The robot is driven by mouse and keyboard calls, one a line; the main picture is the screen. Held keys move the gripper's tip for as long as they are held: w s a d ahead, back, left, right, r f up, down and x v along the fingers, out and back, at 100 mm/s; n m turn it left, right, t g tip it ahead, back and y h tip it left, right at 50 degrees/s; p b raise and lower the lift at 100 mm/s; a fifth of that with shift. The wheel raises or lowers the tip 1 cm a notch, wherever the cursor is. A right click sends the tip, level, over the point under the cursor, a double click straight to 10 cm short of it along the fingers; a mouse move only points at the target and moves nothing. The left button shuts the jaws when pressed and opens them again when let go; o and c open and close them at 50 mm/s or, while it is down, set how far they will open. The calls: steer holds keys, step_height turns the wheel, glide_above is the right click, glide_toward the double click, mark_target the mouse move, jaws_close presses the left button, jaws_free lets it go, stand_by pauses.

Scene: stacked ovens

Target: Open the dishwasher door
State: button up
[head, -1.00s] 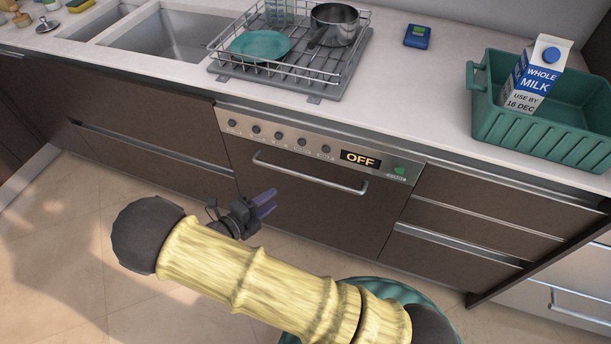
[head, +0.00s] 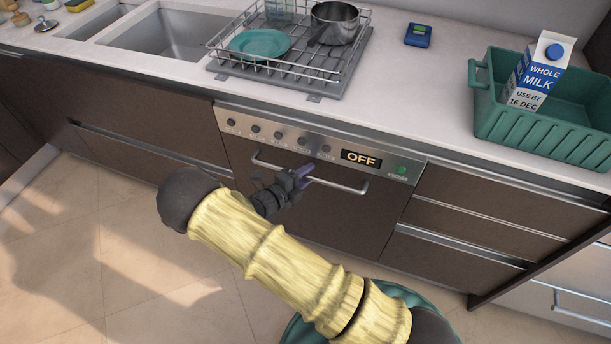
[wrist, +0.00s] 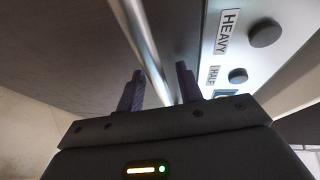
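The dishwasher door (head: 335,215) is a dark brown panel under a steel control strip (head: 240,123) with several knobs and a display reading OFF. It looks closed. Its handle (head: 345,186) is a horizontal steel bar near the top of the door. My gripper (head: 304,174) is in front of the handle, near its middle. In the wrist view my gripper (wrist: 158,90) has its two purple fingers apart, and the handle bar (wrist: 148,45) runs between them. I cannot tell whether either finger touches the bar.
A dish rack (head: 345,75) with a teal plate (head: 260,45) and a pot (head: 334,24) stands on the counter above. A green crate (head: 545,135) with a milk carton (head: 537,75) is at right. The tiled floor (head: 130,240) at left is clear.

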jaws_close()
